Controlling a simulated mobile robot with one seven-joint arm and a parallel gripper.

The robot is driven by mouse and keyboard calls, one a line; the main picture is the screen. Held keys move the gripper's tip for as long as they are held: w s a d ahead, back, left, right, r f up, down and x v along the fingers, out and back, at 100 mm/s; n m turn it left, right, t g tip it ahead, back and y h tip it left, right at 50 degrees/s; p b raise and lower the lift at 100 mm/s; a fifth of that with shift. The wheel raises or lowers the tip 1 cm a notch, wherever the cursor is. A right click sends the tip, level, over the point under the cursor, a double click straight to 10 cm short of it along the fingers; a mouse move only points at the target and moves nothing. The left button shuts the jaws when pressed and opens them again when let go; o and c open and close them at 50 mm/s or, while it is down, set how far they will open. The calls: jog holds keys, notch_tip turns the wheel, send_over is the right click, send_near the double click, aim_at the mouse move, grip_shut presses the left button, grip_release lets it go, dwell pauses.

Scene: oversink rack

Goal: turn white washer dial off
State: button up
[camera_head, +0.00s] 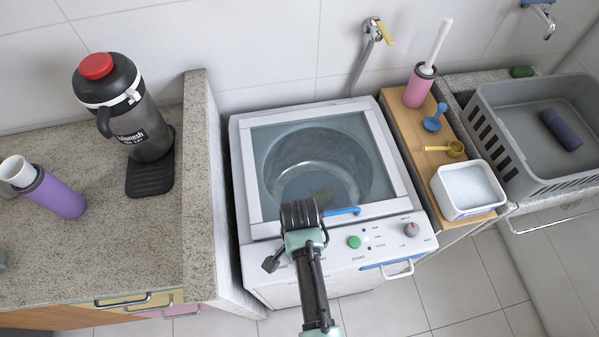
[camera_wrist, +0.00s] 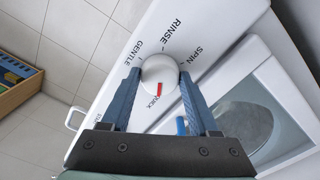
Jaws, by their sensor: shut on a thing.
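The white washer (camera_head: 385,208) stands in the middle of the head view, with its control panel along the front edge. In the wrist view the round white dial (camera_wrist: 160,72) sits between the two blue fingers of my gripper (camera_wrist: 159,78), which is shut on it. The dial's red pointer mark is turned toward the label QUICK. GENTLE, RINSE and SPIN are printed around the dial. In the head view my gripper (camera_head: 300,215) is over the left part of the panel and hides what it holds. A grey dial (camera_head: 411,229) with a red mark is on the panel's right.
A green start button (camera_head: 354,242) and a white bar handle (camera_head: 398,270) are on the washer front. A blue lid handle (camera_head: 343,210) is close to my gripper. A granite counter (camera_head: 60,240) is at left, a wooden shelf (camera_head: 425,160) at right. Floor is clear in front.

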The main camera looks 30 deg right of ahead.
jog(key=n+p, duration=0.2)
jog(key=n, duration=0.4)
jog(key=shift+r+p, duration=0.1)
jog(key=shift+p, duration=0.25)
jog(key=n+p, duration=0.1)
jog(key=n, duration=0.4)
jog(key=shift+n, duration=0.3)
jog(key=o, duration=1.4)
notch_tip(320, 180, up, 13)
jog(key=shift+f, duration=0.1)
